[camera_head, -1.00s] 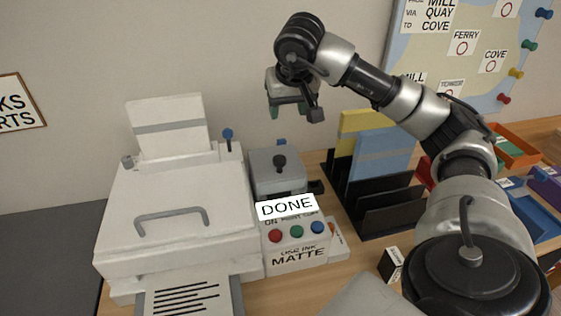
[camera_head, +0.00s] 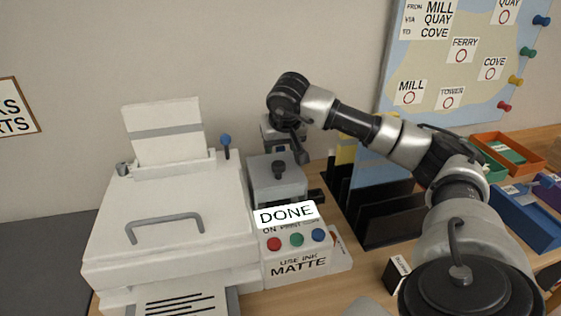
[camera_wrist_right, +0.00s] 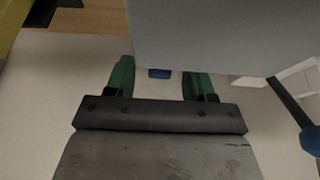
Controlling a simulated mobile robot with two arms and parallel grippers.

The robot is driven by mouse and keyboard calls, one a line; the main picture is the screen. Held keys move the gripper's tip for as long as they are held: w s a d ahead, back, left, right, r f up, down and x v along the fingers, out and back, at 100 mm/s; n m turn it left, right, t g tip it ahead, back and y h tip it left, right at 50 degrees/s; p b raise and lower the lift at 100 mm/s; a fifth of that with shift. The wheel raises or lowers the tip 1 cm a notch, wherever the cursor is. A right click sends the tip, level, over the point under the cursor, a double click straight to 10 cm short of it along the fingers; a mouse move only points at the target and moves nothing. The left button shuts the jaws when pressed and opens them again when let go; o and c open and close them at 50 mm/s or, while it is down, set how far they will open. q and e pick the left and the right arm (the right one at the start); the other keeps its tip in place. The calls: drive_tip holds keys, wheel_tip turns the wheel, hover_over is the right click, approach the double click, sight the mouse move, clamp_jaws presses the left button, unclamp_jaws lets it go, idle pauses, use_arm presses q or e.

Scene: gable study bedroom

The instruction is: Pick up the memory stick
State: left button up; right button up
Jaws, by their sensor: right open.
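A small blue piece (camera_wrist_right: 160,73), which looks like the memory stick, shows in the right wrist view at the edge of a grey box (camera_wrist_right: 200,35). Most of it is hidden by the box. My right gripper (camera_wrist_right: 159,84) is open, with one green finger on each side of the blue piece and gaps between. In the head view my right gripper (camera_head: 281,147) hangs pointing down just behind the grey box (camera_head: 277,182). Its fingertips are mostly hidden there, and I cannot make out the stick. My left gripper is not in view.
A white printer (camera_head: 170,215) with a blue-knobbed lever (camera_head: 225,141) stands left of the box. A button panel (camera_head: 297,240) with a DONE sign is in front. A black file rack (camera_head: 385,215) stands close on the right. The wall is behind.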

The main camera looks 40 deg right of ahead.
drive_tip(key=shift+w+d+f, duration=0.15)
drive_tip(key=shift+f, duration=0.3)
clamp_jaws()
drive_tip(key=shift+r, duration=0.15)
